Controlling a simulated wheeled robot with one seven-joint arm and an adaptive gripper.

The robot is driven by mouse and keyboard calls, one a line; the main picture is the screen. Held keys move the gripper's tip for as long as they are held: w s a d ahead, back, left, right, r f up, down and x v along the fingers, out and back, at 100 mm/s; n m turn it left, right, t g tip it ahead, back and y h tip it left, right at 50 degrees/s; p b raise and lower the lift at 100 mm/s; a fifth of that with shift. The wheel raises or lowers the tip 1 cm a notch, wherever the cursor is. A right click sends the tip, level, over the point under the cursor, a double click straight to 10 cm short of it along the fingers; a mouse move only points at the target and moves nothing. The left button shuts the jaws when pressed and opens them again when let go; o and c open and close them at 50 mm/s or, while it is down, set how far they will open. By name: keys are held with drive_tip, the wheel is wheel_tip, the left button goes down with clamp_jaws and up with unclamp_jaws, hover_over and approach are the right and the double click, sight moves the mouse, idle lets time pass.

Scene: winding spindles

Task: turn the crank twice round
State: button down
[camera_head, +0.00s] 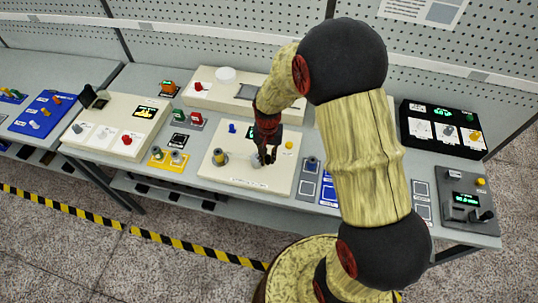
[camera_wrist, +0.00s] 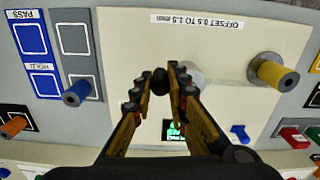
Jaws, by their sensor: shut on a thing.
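The crank shows in the wrist view as a pale grey round hub (camera_wrist: 197,78) with a dark knob (camera_wrist: 159,77) beside it. My gripper (camera_wrist: 168,72) is shut on this knob, its fingertips on either side of it. In the head view my gripper (camera_head: 266,157) reaches down onto the cream panel (camera_head: 262,185), and its fingers hide most of the crank. A spindle with a yellow winding (camera_head: 220,157) stands to the left of the crank on the same panel. It also shows at the right in the wrist view (camera_wrist: 274,72).
A small display (camera_wrist: 174,131) with green marks, a blue knob (camera_head: 232,128) and a yellow button (camera_head: 289,145) share the panel. A yellow plate with two posts (camera_head: 167,161) lies to its left, and grey-and-blue pads (camera_head: 309,180) to its right. My arm covers the bench's right middle.

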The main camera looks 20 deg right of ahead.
drive_tip(key=shift+s+a+m, duration=0.1)
drive_tip(key=shift+a+m, duration=0.05)
drive_tip(key=shift+m, duration=0.15)
idle(0.4)
drive_tip(key=c, duration=1.7)
unclamp_jaws()
drive_tip(key=shift+r, duration=0.1)
wheel_tip(320, 180, up, 12)
drive_tip(key=shift+f, duration=0.1)
